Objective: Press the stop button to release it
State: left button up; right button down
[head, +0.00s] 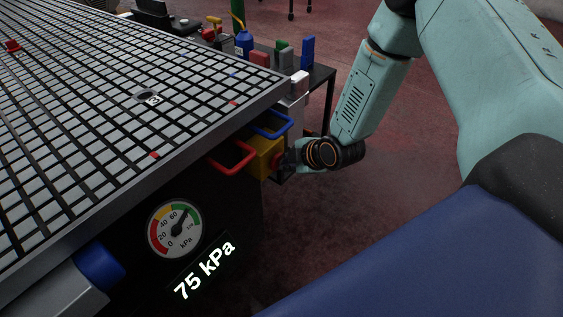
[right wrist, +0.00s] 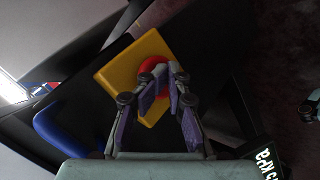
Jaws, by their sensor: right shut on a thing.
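The stop button is a red round button (right wrist: 147,66) on a yellow box (right wrist: 128,76). In the head view the yellow box (head: 264,158) sits at the table's front right side, and the button's red edge faces my right gripper (head: 287,162). In the right wrist view my right gripper (right wrist: 168,76) has its fingers closed together at the button, their tips covering part of it. I take it as shut on the button. How far the button is pushed in cannot be told. My left gripper is not in view.
The grid table (head: 80,130) fills the left. A red handle (head: 233,160) and a blue handle (head: 273,126) stick out beside the yellow box. A gauge (head: 175,230) and a display (head: 205,268) reading 75 kPa sit below. Behind stands a side table with several coloured blocks.

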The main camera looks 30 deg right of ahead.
jog(key=s+p, duration=0.1)
jog(key=s+d+p, duration=0.1)
jog(key=s, duration=0.1)
jog(key=s+d+p, duration=0.1)
jog(key=shift+s, duration=0.15)
jog(key=shift+s+r, duration=0.1)
dwell(0.6)
